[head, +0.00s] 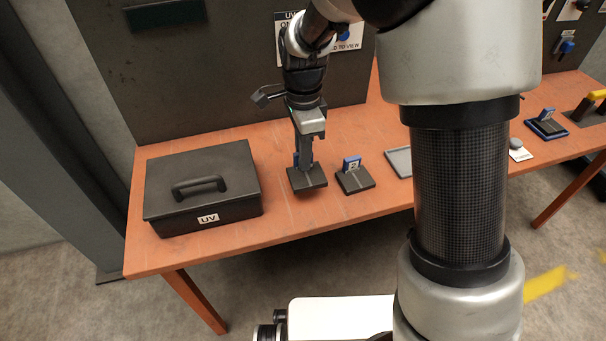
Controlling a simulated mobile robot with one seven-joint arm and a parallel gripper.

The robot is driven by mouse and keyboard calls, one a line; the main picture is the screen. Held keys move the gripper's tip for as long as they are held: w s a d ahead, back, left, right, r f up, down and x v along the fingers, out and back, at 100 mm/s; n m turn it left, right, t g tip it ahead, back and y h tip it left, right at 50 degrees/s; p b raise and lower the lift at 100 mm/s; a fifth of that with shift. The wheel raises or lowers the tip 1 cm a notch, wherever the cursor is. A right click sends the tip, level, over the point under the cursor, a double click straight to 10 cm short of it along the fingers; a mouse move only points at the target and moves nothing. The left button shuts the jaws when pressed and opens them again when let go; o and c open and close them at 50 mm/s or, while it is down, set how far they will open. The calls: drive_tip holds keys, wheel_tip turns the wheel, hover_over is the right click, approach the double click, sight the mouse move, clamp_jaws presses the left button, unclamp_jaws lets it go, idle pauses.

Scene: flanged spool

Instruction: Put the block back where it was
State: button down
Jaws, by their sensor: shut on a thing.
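My gripper (304,160) points down over the orange table and is shut on a dark, flat, square block (307,181). A bit of blue shows at the block's upright grip, which the jaws mostly hide. The block is level or nearly so, low at the table top; I cannot tell whether it touches the table. A second dark block (356,182) with a blue upright tag marked with a character, perhaps "2", stands on the table just right of it.
A dark lidded box (201,190) labelled "UV" stands left of the held block. A grey tray (398,160) lies right, partly behind my arm. Farther right are a white card (519,151) and a blue-edged tray (546,128) with a block. A dark panel (230,85) stands behind.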

drive_tip(key=shift+f+b, duration=0.65)
drive_tip(key=shift+f, duration=1.8)
drive_tip(key=shift+f, duration=0.2)
drive_tip(key=c, duration=1.8)
unclamp_jaws()
drive_tip(key=shift+o, duration=0.2)
